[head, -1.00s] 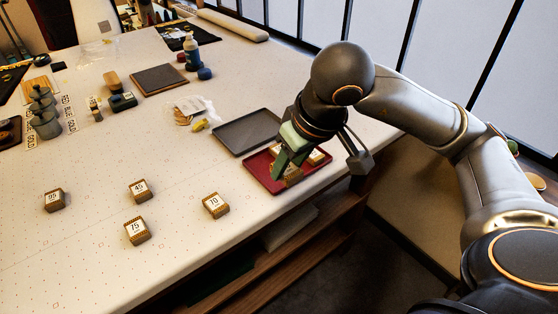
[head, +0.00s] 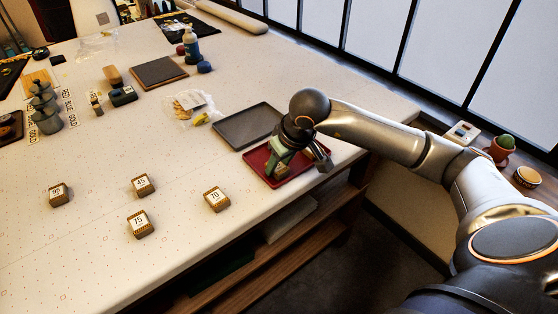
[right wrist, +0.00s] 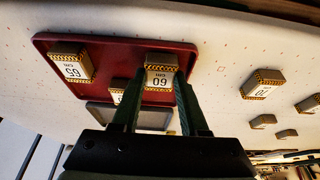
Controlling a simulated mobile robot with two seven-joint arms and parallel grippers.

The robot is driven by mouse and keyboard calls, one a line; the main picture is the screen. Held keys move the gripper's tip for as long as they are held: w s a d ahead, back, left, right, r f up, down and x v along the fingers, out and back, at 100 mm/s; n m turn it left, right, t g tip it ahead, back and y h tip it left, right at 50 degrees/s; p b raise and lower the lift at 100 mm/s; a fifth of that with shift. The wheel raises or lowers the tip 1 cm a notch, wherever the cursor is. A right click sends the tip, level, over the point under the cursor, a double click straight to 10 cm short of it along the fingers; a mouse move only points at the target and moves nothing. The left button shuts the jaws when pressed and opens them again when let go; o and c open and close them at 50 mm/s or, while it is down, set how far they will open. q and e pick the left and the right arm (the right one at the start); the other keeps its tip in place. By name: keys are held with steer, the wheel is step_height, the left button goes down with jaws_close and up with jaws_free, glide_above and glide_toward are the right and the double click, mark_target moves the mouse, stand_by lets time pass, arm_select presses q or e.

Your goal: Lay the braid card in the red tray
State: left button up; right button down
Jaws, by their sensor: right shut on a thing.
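The red tray (head: 257,160) lies near the table's right edge and also shows in the right wrist view (right wrist: 115,58). My right gripper (head: 280,168) is over it, fingers pointing down. In the right wrist view my right gripper (right wrist: 158,80) is shut on the braid card marked 60 (right wrist: 160,72), within the tray's outline. I cannot tell whether this card touches the tray floor. A card marked 65 (right wrist: 71,68) lies in the tray, and a third card (right wrist: 118,90) is partly hidden by a finger. My left gripper is not in view.
Cards marked 95 (head: 60,194), 45 (head: 143,185), 75 (head: 140,224) and 70 (head: 216,199) stand on the open table at left. A grey tray (head: 247,126) adjoins the red one behind. A plastic bag (head: 190,108) and dark board (head: 159,73) are farther back.

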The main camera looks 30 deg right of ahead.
steer(key=shift+f, duration=0.2)
steer(key=c, duration=0.7)
jaws_free()
steer(key=shift+s+r, duration=0.1)
steer(key=shift+r, duration=0.4)
steer(key=v, duration=1.1)
steer(key=shift+r, duration=0.2)
